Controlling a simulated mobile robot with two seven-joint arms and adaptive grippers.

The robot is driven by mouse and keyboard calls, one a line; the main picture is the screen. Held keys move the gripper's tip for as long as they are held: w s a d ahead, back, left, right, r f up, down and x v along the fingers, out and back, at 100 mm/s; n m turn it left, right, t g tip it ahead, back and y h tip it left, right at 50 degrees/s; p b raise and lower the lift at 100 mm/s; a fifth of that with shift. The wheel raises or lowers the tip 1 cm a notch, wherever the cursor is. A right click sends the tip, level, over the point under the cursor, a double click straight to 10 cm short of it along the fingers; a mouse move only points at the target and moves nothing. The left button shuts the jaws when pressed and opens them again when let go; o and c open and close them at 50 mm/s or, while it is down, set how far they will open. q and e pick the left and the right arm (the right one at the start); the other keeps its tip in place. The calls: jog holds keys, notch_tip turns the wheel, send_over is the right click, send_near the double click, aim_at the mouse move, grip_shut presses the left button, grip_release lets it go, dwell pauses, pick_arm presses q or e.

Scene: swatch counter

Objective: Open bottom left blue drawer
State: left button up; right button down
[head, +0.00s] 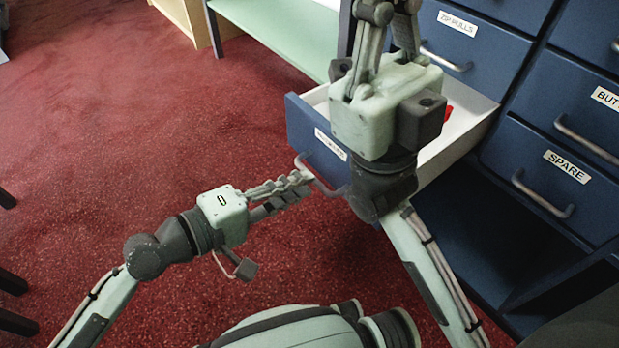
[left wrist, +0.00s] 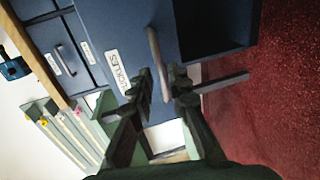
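The bottom left blue drawer (head: 302,127) is pulled out of its cabinet, and its pale interior shows behind my right arm. Its label is partly hidden in the head view and seems to read "BUCKLES" in the left wrist view (left wrist: 119,72). My left gripper (head: 297,184) is at the drawer's bar handle (head: 322,178).
A red item (head: 447,113) lies inside the drawer. Shut blue drawers labelled "ZIP PULLS" (head: 440,50) and "SPARE" (head: 535,170) are close by. A pale green shelf unit (head: 285,32) stands behind. Open red carpet (head: 130,110) lies to the left.

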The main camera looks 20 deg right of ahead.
pick_arm(q)
jog(key=x, duration=0.4)
grip_shut()
dwell(0.4)
